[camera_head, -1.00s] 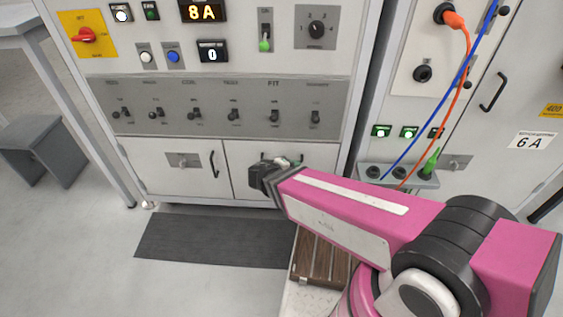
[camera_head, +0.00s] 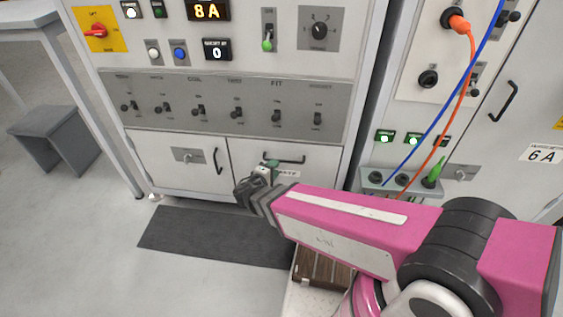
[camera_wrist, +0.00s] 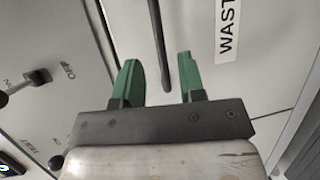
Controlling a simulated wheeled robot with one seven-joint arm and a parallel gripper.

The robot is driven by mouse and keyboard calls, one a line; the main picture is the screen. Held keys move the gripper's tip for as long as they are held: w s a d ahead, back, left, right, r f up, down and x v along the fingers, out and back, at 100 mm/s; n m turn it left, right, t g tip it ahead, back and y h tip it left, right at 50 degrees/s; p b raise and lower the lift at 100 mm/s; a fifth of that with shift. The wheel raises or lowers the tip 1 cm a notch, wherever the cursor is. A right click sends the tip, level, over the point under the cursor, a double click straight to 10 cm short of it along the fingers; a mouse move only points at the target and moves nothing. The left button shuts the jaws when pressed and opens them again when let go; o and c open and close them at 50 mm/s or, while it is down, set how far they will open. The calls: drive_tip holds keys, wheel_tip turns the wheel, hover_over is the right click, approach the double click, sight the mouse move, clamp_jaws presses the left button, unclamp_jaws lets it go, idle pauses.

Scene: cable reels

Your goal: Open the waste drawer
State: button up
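The waste drawer (camera_head: 315,178) is the light panel at the lower right of the middle cabinet, and it looks closed. Its dark bar handle (camera_head: 285,161) runs across the upper part of its front. A label partly reading "WAST" (camera_wrist: 228,30) shows in the wrist view. My gripper (camera_head: 269,167) is just in front of the drawer, near the handle's left end, and hides part of the front. In the wrist view its green fingers (camera_wrist: 158,72) are apart, with the handle (camera_wrist: 157,40) appearing in line with the gap. I cannot tell whether they touch it.
A door with a vertical handle (camera_head: 218,161) is left of the drawer. A row of switches (camera_head: 237,113) lies above. Blue and orange cables (camera_head: 456,95) hang at the right cabinet. A dark mat (camera_head: 205,236) covers the floor in front. A grey stool (camera_head: 60,140) stands at the left.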

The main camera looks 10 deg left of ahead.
sight(282, 161)
drive_tip(key=shift+x, duration=3.1)
clamp_jaws()
